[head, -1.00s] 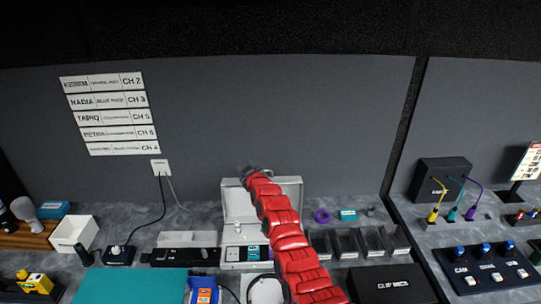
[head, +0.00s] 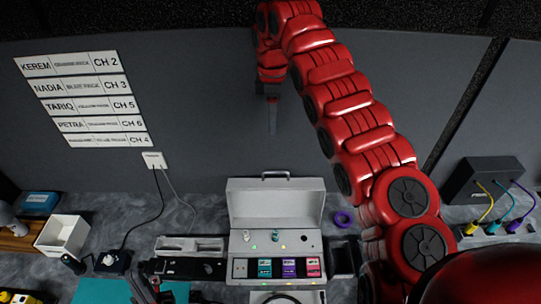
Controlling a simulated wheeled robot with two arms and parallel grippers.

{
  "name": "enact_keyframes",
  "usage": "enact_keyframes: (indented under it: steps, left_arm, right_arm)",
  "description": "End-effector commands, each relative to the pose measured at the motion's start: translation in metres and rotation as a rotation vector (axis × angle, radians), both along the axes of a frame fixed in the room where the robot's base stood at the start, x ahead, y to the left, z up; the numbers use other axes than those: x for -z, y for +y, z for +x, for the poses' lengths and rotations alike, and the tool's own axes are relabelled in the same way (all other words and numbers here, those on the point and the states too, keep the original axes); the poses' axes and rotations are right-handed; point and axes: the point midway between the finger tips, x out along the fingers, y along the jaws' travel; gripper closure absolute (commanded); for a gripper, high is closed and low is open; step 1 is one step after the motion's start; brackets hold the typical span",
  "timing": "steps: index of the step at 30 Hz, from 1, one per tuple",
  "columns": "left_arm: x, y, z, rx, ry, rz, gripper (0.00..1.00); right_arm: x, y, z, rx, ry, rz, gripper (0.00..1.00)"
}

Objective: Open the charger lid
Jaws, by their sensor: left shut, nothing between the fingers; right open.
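A light grey charger case (head: 238,247) stands on the counter, with its lid (head: 275,208) standing up at the back and a handle on the lid's top edge. Its front panel shows a dark slot and teal, purple and red packs, with small green and yellow lights. My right gripper (head: 271,118) hangs pointing down in front of the wall panel, above and apart from the lid. It is open and empty; its fingers look thin and nearly edge-on. My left gripper (head: 148,284) is at the lower left, left of the case, shut and empty.
A dark unit with a grey tray (head: 190,246) lies left of the case. A white open box (head: 61,235) and a cabled dark block (head: 112,262) are further left. Name strips hang on the wall.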

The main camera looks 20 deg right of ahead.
Motion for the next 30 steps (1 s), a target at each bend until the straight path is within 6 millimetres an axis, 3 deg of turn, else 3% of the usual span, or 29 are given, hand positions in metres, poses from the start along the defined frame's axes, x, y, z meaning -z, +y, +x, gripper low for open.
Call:
enact_keyframes:
  steps: [5,7,30]
  left_arm:
    - [0.026,0.000,0.000,0.000,0.000,0.000,1.00]
    - [0.010,0.000,0.000,0.000,0.000,0.000,1.00]
    - [-0.034,0.000,0.000,0.000,0.000,0.000,1.00]
  right_arm:
    - [0.038,-0.001,-0.002,0.003,0.003,0.002,0.58]
    - [0.038,0.000,-0.001,0.000,0.004,0.000,0.58]
    - [0.145,0.003,-0.007,0.003,0.002,0.004,0.58]
